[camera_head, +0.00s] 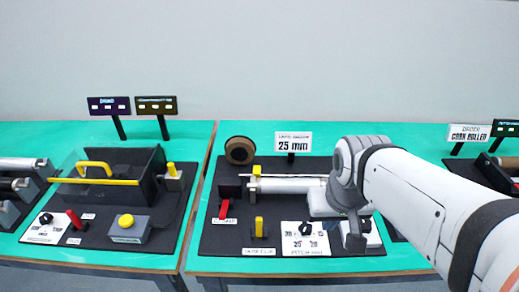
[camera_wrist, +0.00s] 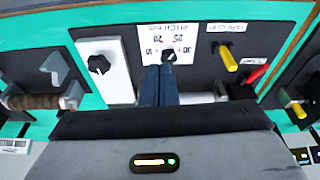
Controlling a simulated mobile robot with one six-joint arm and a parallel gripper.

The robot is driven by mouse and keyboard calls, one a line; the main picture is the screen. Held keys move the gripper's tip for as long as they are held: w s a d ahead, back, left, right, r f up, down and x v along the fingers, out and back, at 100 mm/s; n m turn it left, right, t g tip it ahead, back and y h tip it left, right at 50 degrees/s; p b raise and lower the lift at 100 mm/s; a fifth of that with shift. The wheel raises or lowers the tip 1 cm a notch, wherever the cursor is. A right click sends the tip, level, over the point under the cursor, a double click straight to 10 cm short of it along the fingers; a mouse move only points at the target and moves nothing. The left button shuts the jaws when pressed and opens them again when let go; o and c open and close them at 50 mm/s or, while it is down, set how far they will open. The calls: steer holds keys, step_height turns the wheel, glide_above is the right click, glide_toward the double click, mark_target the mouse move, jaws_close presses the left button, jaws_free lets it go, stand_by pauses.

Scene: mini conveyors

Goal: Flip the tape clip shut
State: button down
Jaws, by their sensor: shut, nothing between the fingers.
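The yellow tape clip lever (camera_head: 258,227) stands up from the dark board, behind its "TAPE CLIP" label (camera_head: 258,252). In the wrist view the lever (camera_wrist: 228,60) is right of my fingers, with its label (camera_wrist: 226,28) beyond it. My gripper (camera_wrist: 168,68) is shut and empty. Its fingertips appear close to the black knob on the white pitch dial plate (camera_wrist: 185,38); I cannot tell whether they touch. In the head view my wrist hangs over the right part of the board and hides the fingertips.
A red clamp lever (camera_head: 224,209) stands left of the clip. A pale roller (camera_head: 290,186) lies behind it, with a brown tape roll (camera_head: 240,150) further back. A white block with a black knob (camera_wrist: 98,64) is beside my fingers. Another station with a yellow handle (camera_head: 95,167) is to the left.

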mark_target(259, 227)
steer(key=w+a+g+p, duration=0.2)
steer(key=w+a, duration=0.4)
steer(key=w, duration=0.3)
steer(key=w+a+f+g+p, duration=0.1)
steer(key=w+a+g+p, duration=0.1)
steer(key=w+a, duration=0.5)
steer(key=shift+w+a+f+g+p, duration=0.15)
steer(key=shift+w+g+p, duration=0.15)
steer(key=shift+w+g, duration=0.7)
steer(key=shift+w+t, duration=0.25)
steer(key=shift+t, duration=0.05)
steer(key=x, duration=1)
steer(key=shift+s+p, duration=0.1)
steer(key=shift+p, duration=0.25)
steer(key=s, duration=0.3)
steer(key=shift+s+a+p, duration=0.15)
steer(key=shift+s+p, duration=0.05)
steer(key=shift+p, duration=0.2)
steer(key=shift+s, duration=0.2)
